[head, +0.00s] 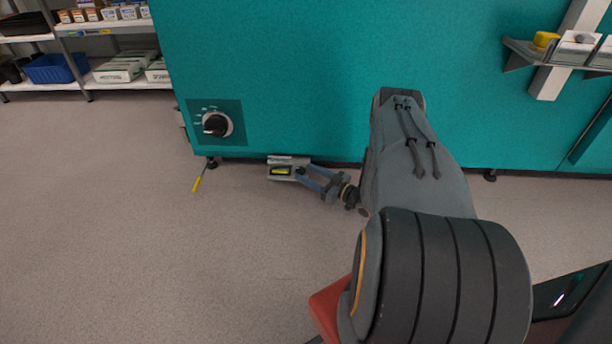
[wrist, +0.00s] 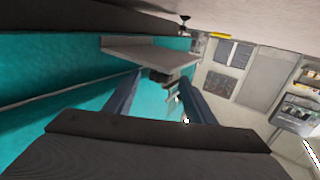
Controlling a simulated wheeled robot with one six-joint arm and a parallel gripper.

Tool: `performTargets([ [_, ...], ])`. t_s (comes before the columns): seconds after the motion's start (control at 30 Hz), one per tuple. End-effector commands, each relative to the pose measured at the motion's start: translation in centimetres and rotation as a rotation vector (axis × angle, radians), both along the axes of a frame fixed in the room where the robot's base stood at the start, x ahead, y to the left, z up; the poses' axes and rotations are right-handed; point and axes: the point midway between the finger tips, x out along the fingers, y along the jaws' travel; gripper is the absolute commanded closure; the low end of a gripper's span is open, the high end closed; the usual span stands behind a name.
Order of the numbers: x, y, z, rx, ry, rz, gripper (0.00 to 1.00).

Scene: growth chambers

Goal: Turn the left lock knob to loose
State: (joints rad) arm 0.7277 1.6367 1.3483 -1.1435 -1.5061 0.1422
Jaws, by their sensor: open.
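A round black knob (head: 216,124) with a pale ring sits on a dark square panel (head: 235,112) on the teal chamber's front, low at the left. Small light marks surround it, too small to read; its setting cannot be told. It is the only knob I see clearly. My gripper (head: 303,173) is low by the chamber's bottom edge, right of and below the knob, apart from it. Its blue fingers (wrist: 159,77) are spread in the wrist view. A small dark part (wrist: 160,75) shows between the fingertips; I cannot tell what it is or whether they touch it.
The teal chamber (head: 320,70) fills the back. A grey plate (wrist: 148,52) juts from its face near the fingertips. A yellow-ended lever (head: 197,183) sticks out by a foot at the left. A small shelf (head: 525,50) is upper right. The floor at left is clear.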

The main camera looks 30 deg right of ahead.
Motion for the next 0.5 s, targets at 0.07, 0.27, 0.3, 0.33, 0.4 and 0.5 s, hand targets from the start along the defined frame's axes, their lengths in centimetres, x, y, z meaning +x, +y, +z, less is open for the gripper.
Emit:
performTargets([
  [0.07, 0.61, 0.3, -0.09, 0.0, 0.001, 0.001, 0.5],
  [0.27, 1.03, 0.47, 0.02, 0.0, 0.001, 0.0, 0.5],
  [0.3, 1.03, 0.46, 0.03, 0.0, 0.001, 0.0, 0.5],
  [0.33, 1.02, 0.46, 0.04, 0.0, 0.001, 0.0, 0.5],
  [0.4, 1.01, 0.45, 0.04, 0.0, 0.001, 0.0, 0.5],
  [0.5, 1.0, 0.45, 0.04, 0.0, 0.001, 0.0, 0.65],
])
